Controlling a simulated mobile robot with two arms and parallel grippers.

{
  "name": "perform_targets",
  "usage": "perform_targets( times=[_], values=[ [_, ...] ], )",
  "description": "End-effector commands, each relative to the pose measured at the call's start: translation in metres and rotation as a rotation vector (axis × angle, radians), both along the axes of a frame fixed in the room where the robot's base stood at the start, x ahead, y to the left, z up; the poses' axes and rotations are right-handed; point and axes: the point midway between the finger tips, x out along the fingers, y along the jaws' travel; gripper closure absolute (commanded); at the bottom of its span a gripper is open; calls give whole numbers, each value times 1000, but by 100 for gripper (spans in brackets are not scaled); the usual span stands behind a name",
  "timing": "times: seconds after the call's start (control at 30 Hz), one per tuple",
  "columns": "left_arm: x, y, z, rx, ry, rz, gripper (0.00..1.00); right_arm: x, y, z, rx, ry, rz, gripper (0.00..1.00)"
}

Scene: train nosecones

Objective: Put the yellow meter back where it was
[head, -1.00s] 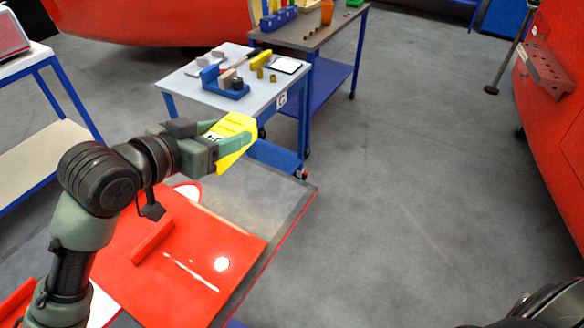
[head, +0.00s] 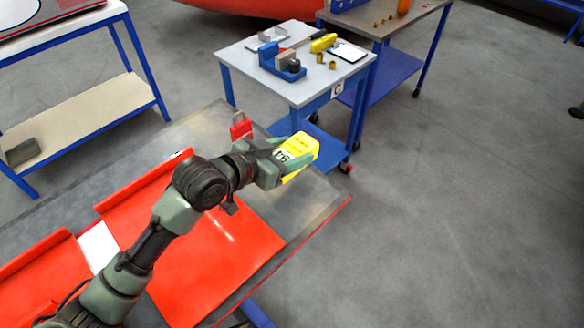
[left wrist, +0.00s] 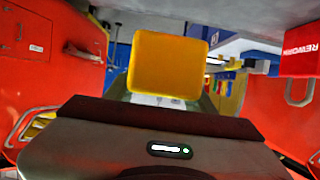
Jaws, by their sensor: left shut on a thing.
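My left gripper (head: 288,160) is shut on the yellow meter (head: 303,149), a block with a pale display showing dark digits. It holds the meter tilted, in front of the grey panelled table (head: 215,120)'s right end in the head view; its height above that table is hard to tell. In the left wrist view the meter (left wrist: 168,65) fills the middle, between the fingers, its plain yellow side towards the camera. My right gripper is not in view.
A small grey-topped cart (head: 300,92) stands behind, with a blue fixture (head: 282,62), a yellow block (head: 323,43) and brass pieces. Floor on the right is clear.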

Motion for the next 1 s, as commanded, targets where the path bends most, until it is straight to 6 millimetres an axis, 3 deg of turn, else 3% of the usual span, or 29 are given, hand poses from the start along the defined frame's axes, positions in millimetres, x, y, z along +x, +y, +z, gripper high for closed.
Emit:
perform_targets(
  times=[0.5, 0.93, 0.97, 1.0],
  values=[
    [0, 0, -62, -2, -2, 1, 100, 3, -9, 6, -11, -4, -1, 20],
    [1, 0, -70, -3, -6, 0, 100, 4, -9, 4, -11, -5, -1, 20],
    [0, 0, -71, 0, -2, 1, 40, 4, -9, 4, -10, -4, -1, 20],
    [0, 0, -70, 0, -2, 1, 29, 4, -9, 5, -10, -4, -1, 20]
  ],
)
